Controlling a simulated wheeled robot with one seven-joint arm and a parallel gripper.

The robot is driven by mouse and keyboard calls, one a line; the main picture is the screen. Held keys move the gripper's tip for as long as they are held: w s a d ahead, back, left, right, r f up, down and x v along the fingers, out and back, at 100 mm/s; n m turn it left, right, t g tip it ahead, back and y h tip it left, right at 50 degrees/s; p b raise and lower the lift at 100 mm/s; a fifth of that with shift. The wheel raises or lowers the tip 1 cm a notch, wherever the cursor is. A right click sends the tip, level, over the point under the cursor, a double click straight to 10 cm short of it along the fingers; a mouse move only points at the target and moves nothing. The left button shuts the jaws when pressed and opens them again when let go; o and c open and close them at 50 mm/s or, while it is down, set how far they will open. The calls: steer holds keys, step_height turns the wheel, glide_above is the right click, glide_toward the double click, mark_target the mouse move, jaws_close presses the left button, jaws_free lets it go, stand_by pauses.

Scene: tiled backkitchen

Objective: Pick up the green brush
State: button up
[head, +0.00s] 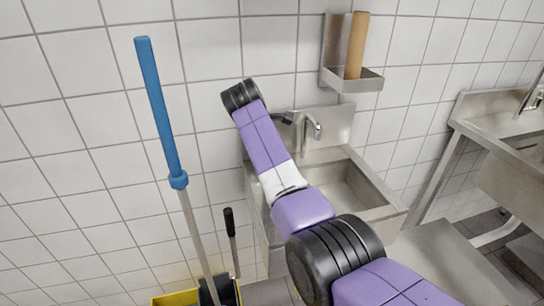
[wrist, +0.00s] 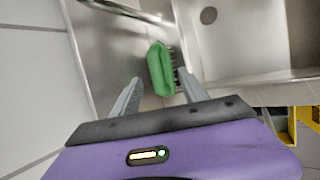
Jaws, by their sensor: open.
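The green brush (wrist: 160,68) shows in the wrist view, with dark bristles along its right side. It lies on or against the metal of the sink unit, beside the basin. My gripper (wrist: 159,77) is open, with its two grey fingers pointing towards the brush. The near end of the brush appears between the fingertips in the picture. Nothing is gripped, and I cannot tell how far the brush is from the fingers in depth. In the head view I cannot make out the brush or the gripper fingers; my arm covers part of the sink.
The steel sink (head: 350,185) has a tap (head: 313,128) at its back; its basin (wrist: 235,45) is right of the brush. A blue-handled mop (head: 160,110) stands left in a yellow bucket (head: 175,299). A wall holder (head: 350,80) hangs above. Tiled wall (wrist: 30,90) is close left.

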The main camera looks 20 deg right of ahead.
steer(key=shift+b+x, duration=0.3)
steer(key=shift+x, duration=2.5)
steer(key=shift+s, duration=0.1)
jaws_close()
steer(key=shift+r, duration=0.1)
step_height(320, 180, up, 20)
steer(key=shift+p, duration=0.3)
steer(key=shift+c, duration=1.4)
jaws_free()
steer(key=c, duration=0.7)
